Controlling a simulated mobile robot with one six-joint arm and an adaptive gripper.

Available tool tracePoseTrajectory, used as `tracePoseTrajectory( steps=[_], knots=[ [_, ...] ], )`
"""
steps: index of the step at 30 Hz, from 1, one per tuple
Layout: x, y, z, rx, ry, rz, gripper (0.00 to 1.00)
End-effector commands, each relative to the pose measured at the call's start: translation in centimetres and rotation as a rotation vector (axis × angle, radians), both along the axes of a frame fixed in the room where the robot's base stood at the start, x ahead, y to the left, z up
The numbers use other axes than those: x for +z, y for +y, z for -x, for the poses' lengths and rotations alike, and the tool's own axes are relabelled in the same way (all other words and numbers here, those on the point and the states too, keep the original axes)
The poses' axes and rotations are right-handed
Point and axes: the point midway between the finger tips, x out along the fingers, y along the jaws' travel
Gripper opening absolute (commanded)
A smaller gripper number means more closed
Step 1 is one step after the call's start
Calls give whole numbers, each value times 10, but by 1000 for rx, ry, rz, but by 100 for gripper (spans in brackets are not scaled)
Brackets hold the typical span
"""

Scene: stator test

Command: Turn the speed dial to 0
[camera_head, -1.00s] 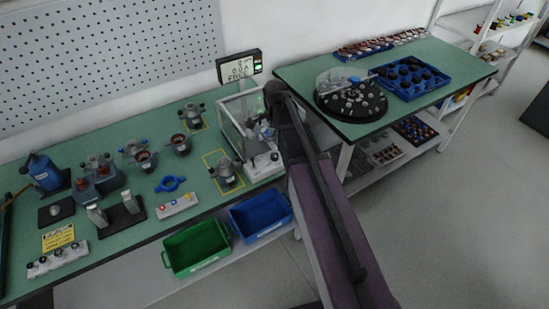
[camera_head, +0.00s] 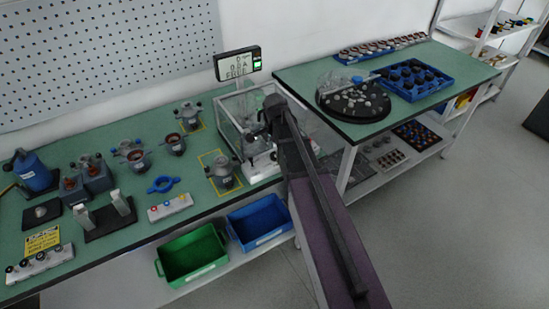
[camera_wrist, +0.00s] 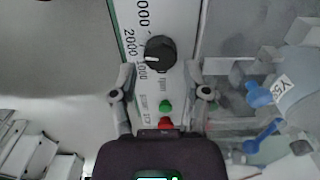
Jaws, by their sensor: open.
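The speed dial (camera_wrist: 160,52) is a round black knob on a white panel in the wrist view. A green button (camera_wrist: 166,106) and a red button (camera_wrist: 166,123) sit between the fingers. In the head view, my gripper (camera_head: 260,132) is at the clear-walled test enclosure (camera_head: 228,130), and the dial is not clearly visible.
A display (camera_head: 238,64) stands behind the enclosure. A grey motor part (camera_head: 222,175) sits on the bench just left of it. Green (camera_head: 190,254) and blue (camera_head: 258,222) bins are below. In the wrist view, blue-handled clamps (camera_wrist: 262,95) lie right of the fingers.

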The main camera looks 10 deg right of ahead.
Motion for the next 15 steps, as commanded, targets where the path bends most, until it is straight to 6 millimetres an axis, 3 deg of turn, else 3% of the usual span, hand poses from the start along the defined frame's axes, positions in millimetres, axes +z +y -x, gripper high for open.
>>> tracePoseTrajectory(
  steps=[6,15],
  knots=[
    [-17,0,0,0,0,0,61],
    [-22,0,0,0,0,0,61]
  ],
)
